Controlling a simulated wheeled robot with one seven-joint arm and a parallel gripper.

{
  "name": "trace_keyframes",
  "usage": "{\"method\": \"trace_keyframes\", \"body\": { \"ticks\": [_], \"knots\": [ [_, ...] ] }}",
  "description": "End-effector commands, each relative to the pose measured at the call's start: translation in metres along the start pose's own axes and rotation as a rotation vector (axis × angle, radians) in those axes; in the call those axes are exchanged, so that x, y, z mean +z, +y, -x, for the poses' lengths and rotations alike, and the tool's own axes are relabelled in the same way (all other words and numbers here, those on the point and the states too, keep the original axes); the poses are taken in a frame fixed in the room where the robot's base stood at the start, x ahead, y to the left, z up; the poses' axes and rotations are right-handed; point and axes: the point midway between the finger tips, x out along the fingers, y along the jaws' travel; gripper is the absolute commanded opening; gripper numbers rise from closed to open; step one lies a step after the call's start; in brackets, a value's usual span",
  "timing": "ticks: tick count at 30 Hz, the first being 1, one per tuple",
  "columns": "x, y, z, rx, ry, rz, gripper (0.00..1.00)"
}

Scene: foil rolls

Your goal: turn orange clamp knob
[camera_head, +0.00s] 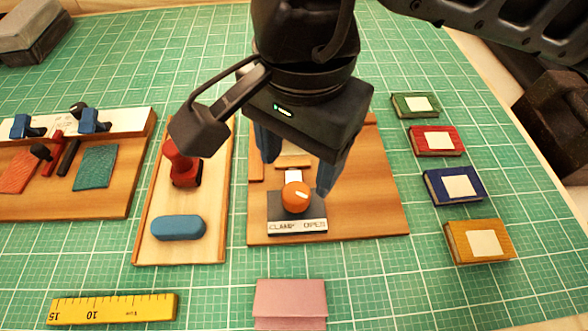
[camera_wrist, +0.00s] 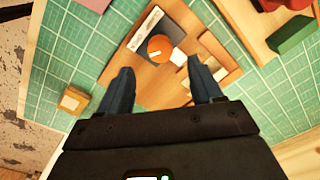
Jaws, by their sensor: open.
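The orange clamp knob (camera_head: 296,196) sits on a dark base plate on a wooden board (camera_head: 365,205). It has a pale pointer mark on its top. A label (camera_head: 298,226) in front of it shows "CLAMP" at left and "OPEN" at right. The knob also shows in the wrist view (camera_wrist: 159,48), beyond my fingertips and between their lines. My gripper (camera_head: 296,165) is above the board, behind the knob in the head view, with its two blue fingers apart and nothing between them. In the wrist view my gripper (camera_wrist: 162,80) is open and apart from the knob.
Left of the board stands a wooden tray (camera_head: 145,240) with a red tool (camera_head: 183,165) and a blue rounded block (camera_head: 178,228). Several coloured blocks, including a yellow one (camera_head: 478,242), line the right. A pink block (camera_head: 290,300) and yellow ruler (camera_head: 113,308) lie in front.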

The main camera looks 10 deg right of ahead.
Motion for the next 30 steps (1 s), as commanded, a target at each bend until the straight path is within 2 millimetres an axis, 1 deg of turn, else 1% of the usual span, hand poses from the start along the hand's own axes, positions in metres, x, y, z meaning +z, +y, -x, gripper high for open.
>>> {"method": "trace_keyframes", "body": {
  "ticks": [9, 13, 18, 24, 30],
  "knots": [
    [0.001, 0.0, -0.047, 0.001, -0.006, -0.003, 0.65],
    [0.001, 0.0, -0.06, 0.0, -0.004, -0.001, 0.65],
    [0.001, 0.0, -0.066, -0.001, -0.002, -0.001, 0.65],
    [0.001, 0.0, -0.066, -0.002, -0.002, 0.0, 0.65],
    [0.001, 0.0, -0.066, -0.002, -0.002, 0.0, 0.46]
  ]
}}
